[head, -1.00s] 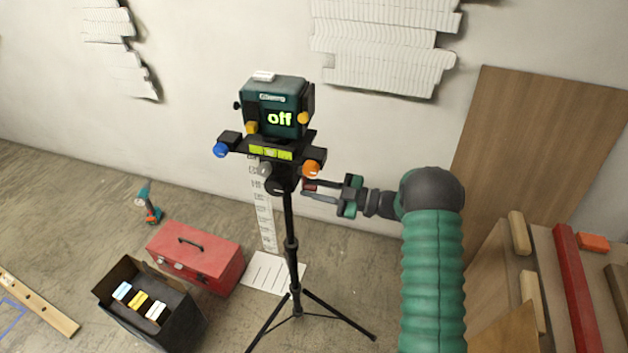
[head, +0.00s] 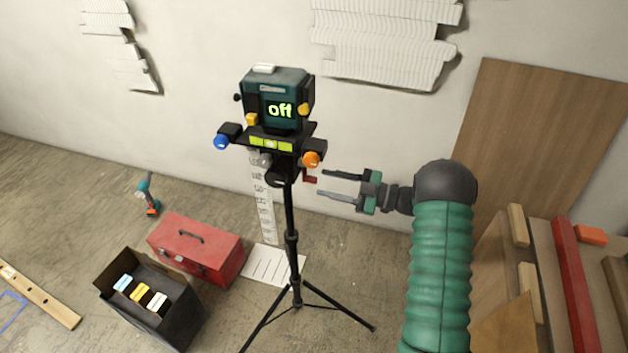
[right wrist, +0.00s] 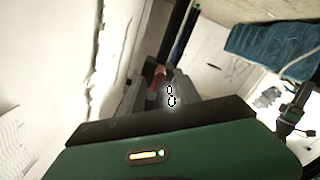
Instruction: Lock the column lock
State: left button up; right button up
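A black tripod (head: 290,225) stands upright with a teal device reading "off" (head: 277,100) on top. A small red lever (head: 310,179) sticks out from the right side of the column just below the head, by the orange knob (head: 312,160). I take this lever to be the column lock. My right gripper (head: 322,183) is open and empty, just right of the lever and apart from it. In the right wrist view, a red piece (right wrist: 157,76) shows beyond and between the fingers (right wrist: 158,96). My left gripper is not in view.
A red toolbox (head: 197,247), a black open box (head: 150,305) and a drill (head: 148,195) are on the floor at left. Wood boards (head: 545,150) lean at right. The wall is behind the tripod, and its legs spread at the bottom.

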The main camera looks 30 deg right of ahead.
jog(key=v, duration=1.1)
jog(key=shift+s, duration=0.35)
jog(key=shift+d, duration=0.1)
